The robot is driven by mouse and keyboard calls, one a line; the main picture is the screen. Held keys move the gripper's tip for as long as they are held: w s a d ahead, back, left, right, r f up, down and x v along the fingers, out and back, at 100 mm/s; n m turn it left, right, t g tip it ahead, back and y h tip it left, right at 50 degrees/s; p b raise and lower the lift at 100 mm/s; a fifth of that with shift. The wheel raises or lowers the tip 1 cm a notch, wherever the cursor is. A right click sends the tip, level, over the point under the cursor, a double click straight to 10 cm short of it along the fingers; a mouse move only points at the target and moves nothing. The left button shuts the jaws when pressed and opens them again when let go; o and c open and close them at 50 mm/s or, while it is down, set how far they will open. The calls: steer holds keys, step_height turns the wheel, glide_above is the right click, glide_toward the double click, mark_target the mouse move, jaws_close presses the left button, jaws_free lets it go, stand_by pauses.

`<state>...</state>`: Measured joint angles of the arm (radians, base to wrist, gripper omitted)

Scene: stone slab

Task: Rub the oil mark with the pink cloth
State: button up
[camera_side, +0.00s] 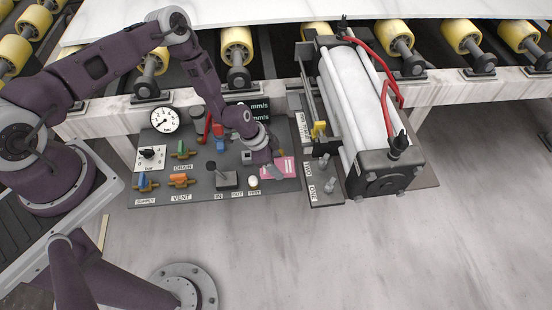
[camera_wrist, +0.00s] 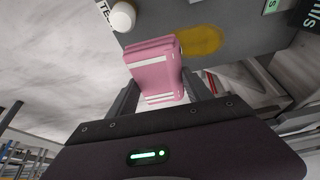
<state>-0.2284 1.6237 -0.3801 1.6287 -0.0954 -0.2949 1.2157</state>
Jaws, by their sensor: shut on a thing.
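The pink cloth (camera_wrist: 152,72), folded and with pale stripes, is between the fingers of my gripper (camera_wrist: 160,92) in the wrist view. My gripper is shut on it. The yellowish-brown oil mark (camera_wrist: 200,41) lies on the grey panel, just beside the cloth and partly behind its edge. In the side view, the cloth (camera_side: 283,168) is at the right end of the panel, under my gripper (camera_side: 268,164). I cannot make out the oil mark in the side view. Whether the cloth touches the panel is unclear.
A large cylinder with red hoses (camera_side: 359,100) stands right. A roller conveyor (camera_side: 238,45) runs behind.

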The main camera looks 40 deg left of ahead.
steer(key=shift+f, duration=1.95)
steer(key=shift+w+a+f, duration=0.1)
steer(key=shift+f, duration=0.55)
steer(key=shift+c, duration=0.6)
steer(key=shift+w+a, duration=4.15)
steer(key=shift+s+d, duration=4.35)
steer(key=shift+d, duration=0.05)
steer(key=shift+w+a+r, duration=0.1)
steer(key=shift+r, duration=4.1)
